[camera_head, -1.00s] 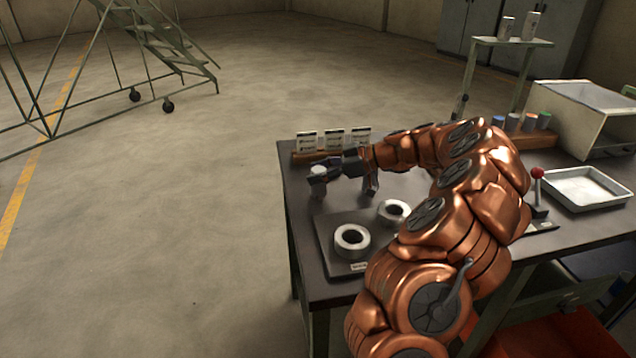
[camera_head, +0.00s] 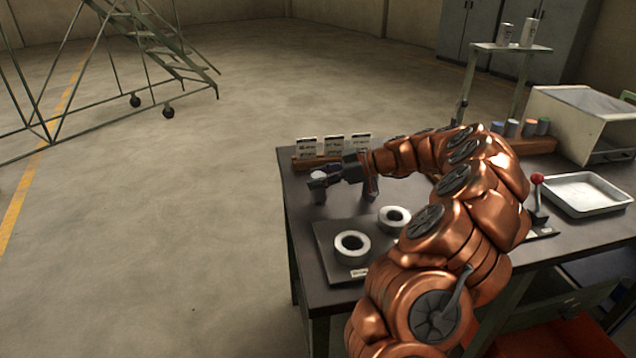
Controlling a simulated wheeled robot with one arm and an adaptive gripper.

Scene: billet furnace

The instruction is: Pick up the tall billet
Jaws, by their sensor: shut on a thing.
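The tall billet (camera_head: 319,175) stands upright near the far left corner of the table; its pale round top shows. My gripper (camera_head: 322,182) reaches in from the right, its dark fingers shut on the billet around its upper part. The fingers hide much of the billet's side, and its lower end looks to be at or just above the table top.
Two pale rings (camera_head: 351,245) lie on a dark plate (camera_head: 330,262) in front of my gripper. A rack with white cards (camera_head: 333,146) stands close behind it. A metal tray (camera_head: 588,194), a red-knobbed lever (camera_head: 537,179) and a pale box (camera_head: 585,120) are at the right.

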